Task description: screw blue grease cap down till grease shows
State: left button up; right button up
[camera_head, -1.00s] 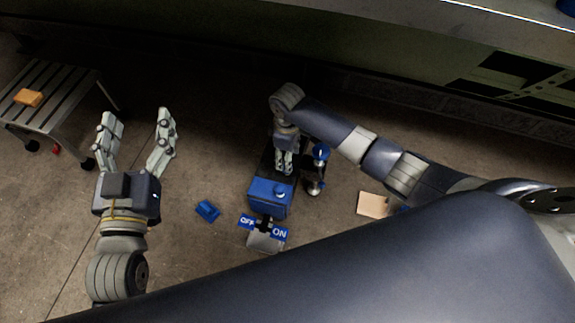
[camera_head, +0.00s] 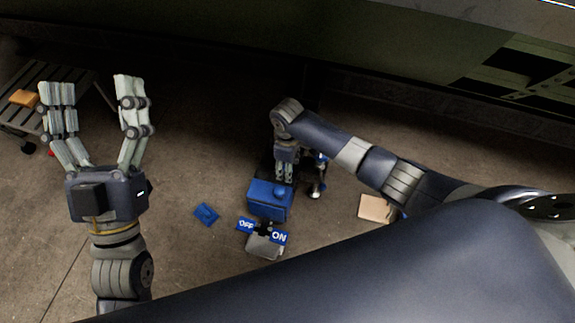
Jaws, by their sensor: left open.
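I cannot tell which blue part is the grease cap, and no grease is visible. My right gripper (camera_head: 286,178) points down at the back of the blue unit, its fingers close together; its grip is unclear. My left gripper (camera_head: 90,90) is open and empty at the left, well apart from the unit.
An OFF/ON switch plate (camera_head: 263,230) sits in front of the unit. A small blue block (camera_head: 206,214) and a tan square (camera_head: 374,208) lie on the floor. A slatted cart (camera_head: 75,80) with an orange block (camera_head: 24,98) stands at the left. A green panel spans the back.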

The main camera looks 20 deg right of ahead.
jog(key=c, duration=1.1)
jog(key=shift+o, duration=0.2)
